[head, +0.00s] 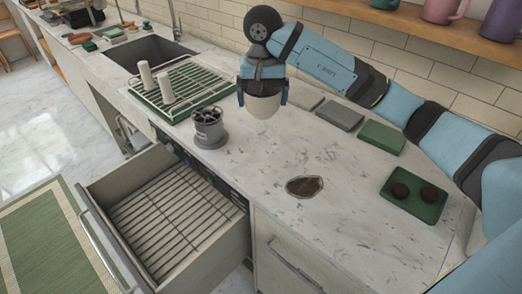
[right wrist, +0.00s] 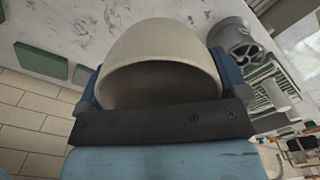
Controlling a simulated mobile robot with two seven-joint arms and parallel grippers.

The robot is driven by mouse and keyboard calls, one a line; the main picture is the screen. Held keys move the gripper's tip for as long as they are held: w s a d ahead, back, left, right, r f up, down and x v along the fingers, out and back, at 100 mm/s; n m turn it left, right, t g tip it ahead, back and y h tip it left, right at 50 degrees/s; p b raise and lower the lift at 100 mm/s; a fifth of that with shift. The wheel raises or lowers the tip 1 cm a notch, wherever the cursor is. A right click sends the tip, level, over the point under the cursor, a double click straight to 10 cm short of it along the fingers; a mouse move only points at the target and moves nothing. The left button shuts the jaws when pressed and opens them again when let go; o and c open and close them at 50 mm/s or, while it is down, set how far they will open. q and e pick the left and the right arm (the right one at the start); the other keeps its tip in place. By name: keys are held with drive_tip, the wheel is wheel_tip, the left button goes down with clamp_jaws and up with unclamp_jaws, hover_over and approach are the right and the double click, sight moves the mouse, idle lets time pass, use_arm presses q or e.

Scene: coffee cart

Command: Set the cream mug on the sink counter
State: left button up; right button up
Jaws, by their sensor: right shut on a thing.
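The cream mug (head: 263,103) is held up in my right gripper (head: 263,94) above the marble counter, near the back wall. In the right wrist view the mug (right wrist: 158,45) fills the space between the two fingers, its dark open mouth facing the camera. The gripper is shut on it. The sink (head: 150,52) is a dark basin set in the counter (head: 290,227) at the far left of the head view; counter surface shows around it. My left gripper is not in view.
A green dish rack (head: 182,84) with white cups stands by the sink. A grey canister (head: 209,130) stands beside it. An open drawer (head: 168,215) juts out at the front. A green tray (head: 413,196) with two dark pucks and a brown spill (head: 305,187) are on the right.

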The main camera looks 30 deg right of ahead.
drive_tip(key=shift+w+d, duration=0.15)
drive_tip(key=shift+w, duration=0.3)
wheel_tip(320, 180, down, 15)
drive_tip(key=shift+f+p, duration=0.1)
drive_tip(key=shift+p, duration=0.6)
wheel_tip(320, 180, down, 4)
drive_tip(key=shift+r, duration=0.1)
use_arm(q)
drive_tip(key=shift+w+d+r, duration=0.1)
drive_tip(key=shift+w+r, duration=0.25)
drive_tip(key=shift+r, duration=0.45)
use_arm(e)
drive_tip(key=shift+f, duration=0.35)
